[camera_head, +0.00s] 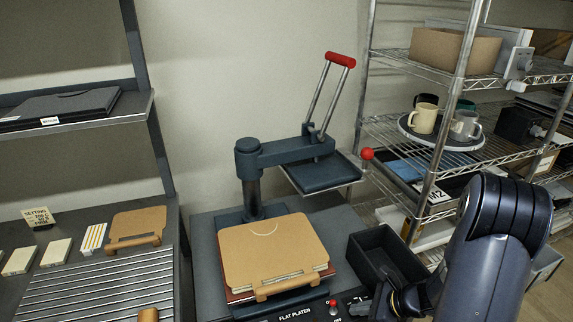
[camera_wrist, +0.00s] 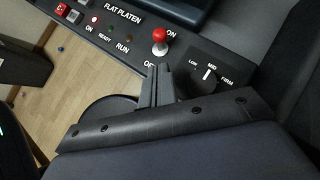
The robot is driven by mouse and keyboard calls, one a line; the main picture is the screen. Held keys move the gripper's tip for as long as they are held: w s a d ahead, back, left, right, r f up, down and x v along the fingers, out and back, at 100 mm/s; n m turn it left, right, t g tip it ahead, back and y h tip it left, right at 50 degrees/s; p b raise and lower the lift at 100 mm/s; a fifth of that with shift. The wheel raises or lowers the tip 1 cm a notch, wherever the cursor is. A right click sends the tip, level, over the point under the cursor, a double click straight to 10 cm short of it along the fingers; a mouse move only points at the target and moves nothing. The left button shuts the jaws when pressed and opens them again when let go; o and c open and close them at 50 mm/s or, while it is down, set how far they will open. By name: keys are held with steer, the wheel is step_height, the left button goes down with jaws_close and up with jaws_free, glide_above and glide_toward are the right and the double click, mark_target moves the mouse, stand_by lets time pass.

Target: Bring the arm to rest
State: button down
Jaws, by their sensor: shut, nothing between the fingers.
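My gripper (camera_head: 385,302) is at the lower right of the head view, low beside the front of the press's control panel. In the wrist view my gripper (camera_wrist: 160,85) shows its two fingers together, shut and empty. The fingertips are close to the red-knobbed switch (camera_wrist: 160,36) and the pressure dial (camera_wrist: 208,76); I cannot tell how high above the panel they are. The arm's dark links fill the head view's lower right corner.
The heat press (camera_head: 252,190) has its upper platen (camera_head: 322,174) swung right and its red handle (camera_head: 340,60) raised. A tan board (camera_head: 275,250) lies on the lower platen. A black open bin (camera_head: 385,258) stands close to my gripper. A wire shelf (camera_head: 400,130) holds mugs (camera_head: 423,118).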

steer(key=shift+s+f+t+y+b, duration=0.2)
steer(key=shift+f+b, duration=0.3)
steer(key=shift+b, duration=0.35)
steer(key=shift+s+f+t+y+b, duration=0.1)
steer(key=shift+f+t+b, duration=0.3)
steer(key=shift+b, duration=0.4)
steer(key=f+n+t+b, duration=0.1)
steer(key=b, duration=0.3)
steer(key=shift+s+f+t+y, duration=0.1)
steer(key=shift+f+t+y, duration=0.1)
steer(key=shift+t+y, duration=0.1)
steer(key=shift+s+d+r+p, duration=0.15)
steer(key=shift+s+d, duration=0.15)
steer(key=shift+d, duration=0.3)
steer(key=shift+s+d+r+p, duration=0.15)
steer(key=shift+s+d, duration=0.15)
steer(key=shift+d, duration=0.25)
